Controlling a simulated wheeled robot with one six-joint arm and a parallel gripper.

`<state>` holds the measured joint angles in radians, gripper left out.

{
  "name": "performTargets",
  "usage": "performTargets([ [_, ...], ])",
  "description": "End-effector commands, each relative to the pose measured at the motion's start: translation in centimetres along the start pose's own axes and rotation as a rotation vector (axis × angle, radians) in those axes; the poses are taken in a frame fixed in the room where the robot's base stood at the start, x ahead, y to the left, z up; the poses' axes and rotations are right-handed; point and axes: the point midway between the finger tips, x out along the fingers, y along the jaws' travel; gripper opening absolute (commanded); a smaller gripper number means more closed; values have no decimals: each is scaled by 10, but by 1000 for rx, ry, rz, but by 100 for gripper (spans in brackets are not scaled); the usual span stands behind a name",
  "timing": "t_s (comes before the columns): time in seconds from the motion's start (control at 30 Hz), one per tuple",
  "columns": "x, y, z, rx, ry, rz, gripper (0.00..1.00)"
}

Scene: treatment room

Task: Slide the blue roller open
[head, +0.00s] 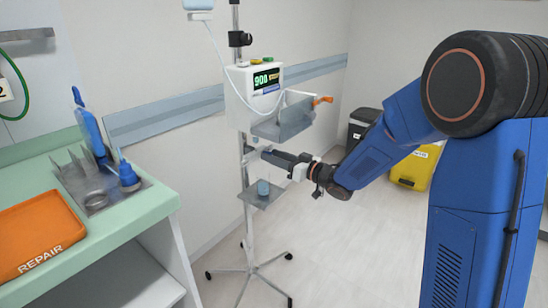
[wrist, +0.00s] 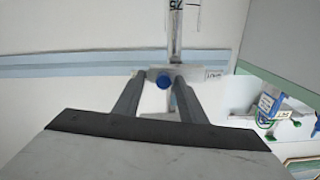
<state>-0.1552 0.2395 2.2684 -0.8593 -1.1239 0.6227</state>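The blue roller (wrist: 163,82) shows in the wrist view as a small round blue knob in front of a pale plate (wrist: 211,73) with a small label. My gripper (wrist: 161,77) is open, with one dark fingertip on each side of the roller. A narrow gap shows on both sides of it, and nothing is gripped. In the head view my gripper (head: 258,154) reaches left to the pole, below the pump's clear tray. A small blue spot (head: 255,141) shows just above the fingers; I cannot tell if it is the roller.
A white pump (head: 243,105) and a clear tray (head: 284,121) with an orange lever sit above my gripper. A small shelf (head: 254,202) with a blue cup (head: 263,188) is below. A green-topped counter (head: 163,205) stands left. Yellow and dark bins are behind my arm.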

Motion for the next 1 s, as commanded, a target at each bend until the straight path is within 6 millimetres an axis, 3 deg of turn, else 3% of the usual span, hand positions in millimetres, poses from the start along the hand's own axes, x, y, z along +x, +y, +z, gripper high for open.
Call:
performTargets([
  [0.17, -22, 0, 0, 0, 0, 2, 37],
  [0.7, -124, 2, 0, -1, 1, 5, 37],
  [1.0, -161, 2, 0, 0, 0, 3, 37],
])
